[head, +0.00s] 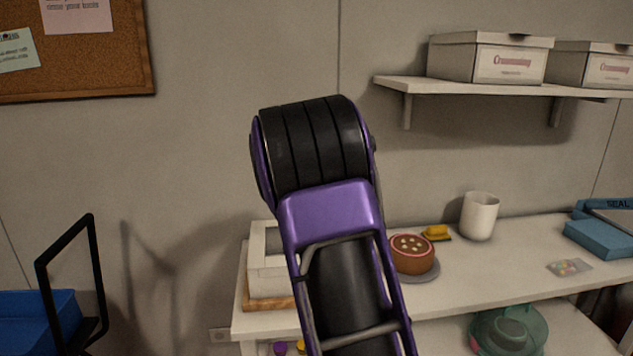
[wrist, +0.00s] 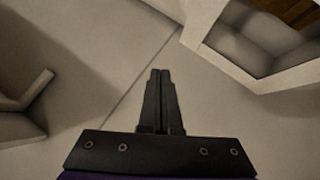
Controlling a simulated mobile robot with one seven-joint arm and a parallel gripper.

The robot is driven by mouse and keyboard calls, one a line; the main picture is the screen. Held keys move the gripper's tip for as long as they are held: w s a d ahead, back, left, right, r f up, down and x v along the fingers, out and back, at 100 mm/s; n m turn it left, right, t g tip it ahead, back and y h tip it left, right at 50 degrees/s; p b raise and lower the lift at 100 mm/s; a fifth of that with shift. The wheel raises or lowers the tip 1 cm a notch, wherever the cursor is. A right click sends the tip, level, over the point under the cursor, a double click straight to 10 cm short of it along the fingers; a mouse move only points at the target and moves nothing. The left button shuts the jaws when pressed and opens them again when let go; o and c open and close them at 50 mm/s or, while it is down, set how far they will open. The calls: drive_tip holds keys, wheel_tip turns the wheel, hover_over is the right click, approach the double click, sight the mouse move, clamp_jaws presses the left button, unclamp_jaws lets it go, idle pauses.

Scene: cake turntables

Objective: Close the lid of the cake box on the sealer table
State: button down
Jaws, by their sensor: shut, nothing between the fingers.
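A white box (head: 258,277) stands at the left end of the white table, partly hidden behind my arm. I take it for the cake box; its lid cannot be made out clearly. In the wrist view, a white open-framed box part (wrist: 228,72) fills the upper right, with something brown beyond its rim. My gripper (wrist: 161,72) is shut and empty, its fingertips pointing toward the wall, left of and apart from that white part in the picture. In the head view my arm hides the gripper.
A brown cake (head: 412,254) on a grey stand, a yellow item (head: 436,233), a white cup (head: 479,216), a small packet (head: 570,267) and a blue sealer (head: 600,238) are on the table (head: 480,275). A wall shelf (head: 470,88) holds white boxes. A black frame (head: 70,250) stands left.

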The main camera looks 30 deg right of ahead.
drive_tip(key=d+f, duration=0.1)
drive_tip(key=f, duration=0.1)
drive_tip(key=s+d+f+m+y, duration=0.1)
drive_tip(key=f, duration=0.1)
drive_tip(key=d+f+y, duration=0.1)
drive_tip(key=d+f, duration=0.1)
drive_tip(key=shift+s+f+t, duration=0.15)
drive_tip(key=shift+f+t, duration=0.1)
drive_tip(key=shift+t, duration=0.05)
drive_tip(key=shift+y, duration=0.3)
drive_tip(key=f, duration=0.1)
drive_tip(key=f+b, duration=0.1)
drive_tip(key=f, duration=0.1)
drive_tip(key=d+f+b, duration=0.1)
drive_tip(key=f, duration=0.1)
drive_tip(key=shift+s+f, duration=0.15)
drive_tip(key=shift+s+f+b, duration=0.1)
drive_tip(key=shift+f+b, duration=0.35)
drive_tip(key=shift+f, duration=0.35)
drive_tip(key=shift+f, duration=0.1)
drive_tip(key=shift+f, duration=0.1)
